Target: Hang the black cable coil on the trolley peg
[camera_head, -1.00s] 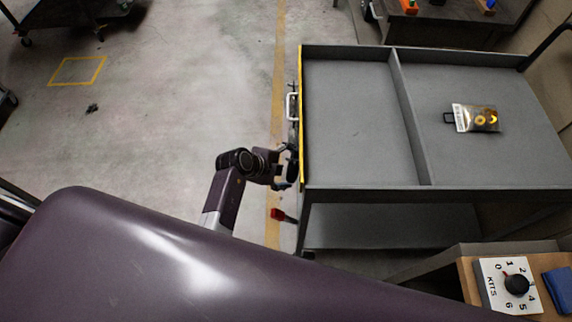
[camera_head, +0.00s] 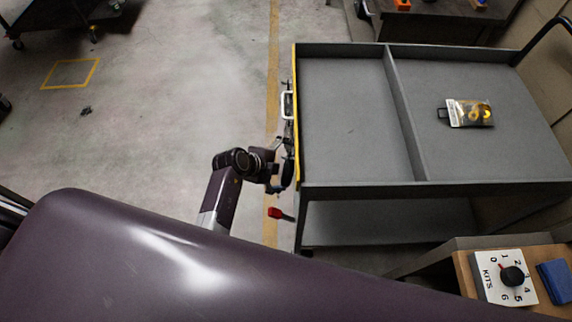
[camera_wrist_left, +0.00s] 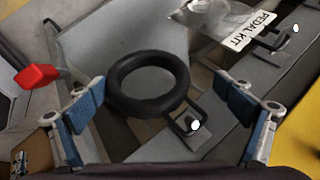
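The black cable coil (camera_wrist_left: 117,86) is a thick ring in the middle of the left wrist view. A black peg (camera_wrist_left: 190,121) with a white tip shows at its lower right edge. I cannot tell whether the peg passes through the ring. My left gripper (camera_wrist_left: 160,104) is open. In the head view my left gripper (camera_head: 279,172) is at the near left side of the grey trolley (camera_head: 350,187); the coil cannot be made out clearly there. My right gripper is not in view.
A bag labelled PEDAL KIT (camera_wrist_left: 248,32) hangs by a second white-tipped peg (camera_wrist_left: 291,31). A red-ended part (camera_wrist_left: 38,77) is beside the left finger. A small packet (camera_head: 468,113) lies on the trolley top. A KITS dial box (camera_head: 507,277) is at lower right. Floor left is mostly clear.

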